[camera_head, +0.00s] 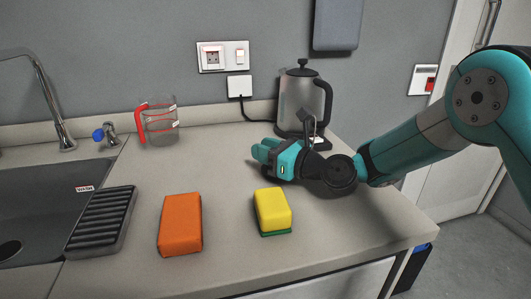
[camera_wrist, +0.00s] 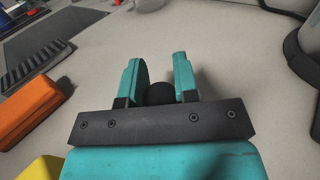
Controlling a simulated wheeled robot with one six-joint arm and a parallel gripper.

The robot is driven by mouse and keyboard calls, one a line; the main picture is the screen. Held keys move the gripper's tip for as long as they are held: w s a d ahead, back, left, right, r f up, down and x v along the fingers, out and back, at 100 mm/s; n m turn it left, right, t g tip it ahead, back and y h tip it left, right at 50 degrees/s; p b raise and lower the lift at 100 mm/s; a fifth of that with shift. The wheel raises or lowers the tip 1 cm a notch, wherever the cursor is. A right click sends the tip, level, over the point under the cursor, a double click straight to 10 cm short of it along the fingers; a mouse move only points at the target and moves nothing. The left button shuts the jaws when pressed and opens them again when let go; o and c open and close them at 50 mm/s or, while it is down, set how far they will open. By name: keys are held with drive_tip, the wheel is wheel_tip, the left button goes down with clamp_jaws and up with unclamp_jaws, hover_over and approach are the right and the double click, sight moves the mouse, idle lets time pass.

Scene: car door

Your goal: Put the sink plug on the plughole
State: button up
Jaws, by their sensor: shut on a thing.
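My gripper (camera_head: 265,151) is low over the counter, left of the kettle, with its fingers towards the left. In the wrist view its two teal fingers (camera_wrist: 157,64) are shut on a dark rounded thing, the sink plug (camera_wrist: 160,93), which sits deep between them, partly hidden by the gripper body. The plug cannot be made out in the head view. The grey sink (camera_head: 45,195) is at the far left. A small pale-rimmed oval at its bottom left looks like the plughole (camera_head: 10,249).
A ribbed dark drainer (camera_head: 103,222) lies at the sink's right edge. An orange block (camera_head: 181,225) and a yellow-green sponge (camera_head: 272,210) lie at the front. A measuring jug (camera_head: 160,124), tap (camera_head: 50,100) and kettle (camera_head: 304,100) stand at the back. The middle counter is clear.

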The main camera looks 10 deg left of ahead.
drive_tip(key=shift+f, duration=0.25)
drive_tip(key=o, duration=0.9)
drive_tip(key=shift+r, duration=0.2)
drive_tip(key=b+v, duration=0.1)
drive_tip(key=v, duration=1)
drive_tip(key=shift+d+f+b, duration=0.15)
drive_tip(key=shift+d+b, duration=0.15)
drive_tip(key=shift+b, duration=0.05)
drive_tip(key=shift+s+d, duration=0.2)
drive_tip(key=shift+s, duration=0.05)
